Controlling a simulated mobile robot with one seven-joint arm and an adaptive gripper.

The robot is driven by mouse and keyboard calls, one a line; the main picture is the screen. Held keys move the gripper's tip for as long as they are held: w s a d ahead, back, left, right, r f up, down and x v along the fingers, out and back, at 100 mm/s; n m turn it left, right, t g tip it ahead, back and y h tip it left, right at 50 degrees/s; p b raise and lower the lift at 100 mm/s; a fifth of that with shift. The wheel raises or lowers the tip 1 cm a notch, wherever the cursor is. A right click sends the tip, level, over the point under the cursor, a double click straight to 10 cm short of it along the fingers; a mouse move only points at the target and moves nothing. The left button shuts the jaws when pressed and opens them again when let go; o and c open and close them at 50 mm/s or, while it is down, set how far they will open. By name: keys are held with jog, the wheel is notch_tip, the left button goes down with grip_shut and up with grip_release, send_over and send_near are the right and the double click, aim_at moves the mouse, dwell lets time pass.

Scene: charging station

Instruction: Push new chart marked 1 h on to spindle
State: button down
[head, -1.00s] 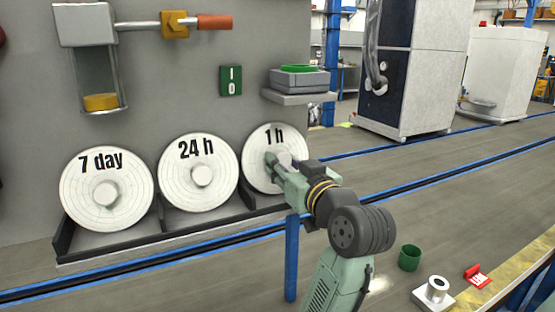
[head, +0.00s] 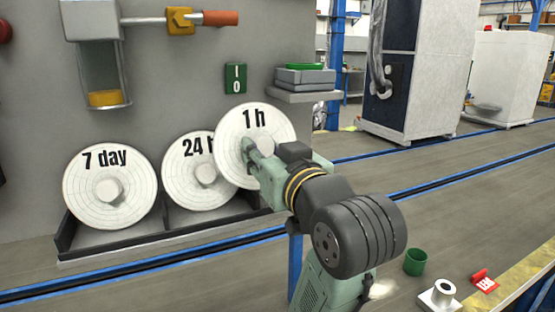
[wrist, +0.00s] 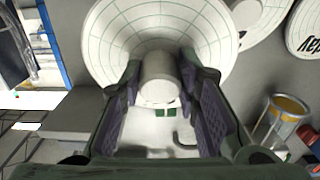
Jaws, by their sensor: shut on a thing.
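The white round chart marked 1 h (head: 238,132) is off the rack and in front of the 24 h chart (head: 187,180), hiding its right part. My gripper (head: 262,160) is shut on the white central hub of the 1 h chart. In the wrist view my gripper (wrist: 166,88) has its two pads on either side of that hub, and the gridded disc (wrist: 110,35) spreads behind them. I cannot pick out the spindle for certain in these frames.
The 7 day chart (head: 85,195) and the 24 h chart sit in the dark rack (head: 140,232). A grey shelf (head: 300,97), a green I/0 switch (head: 235,79) and a lever with orange handle (head: 218,18) are on the wall. A green cup (head: 415,262) and a white block with cylinder (head: 438,294) are lower right.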

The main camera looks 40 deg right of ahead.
jog(key=s+a+r+p, duration=0.4)
jog(key=r+p, duration=0.1)
jog(key=r, duration=0.2)
jog(key=shift+a+r+p, duration=0.2)
jog(key=shift+a+p, duration=0.05)
jog(key=shift+p, duration=0.05)
dwell(0.7)
dwell(0.3)
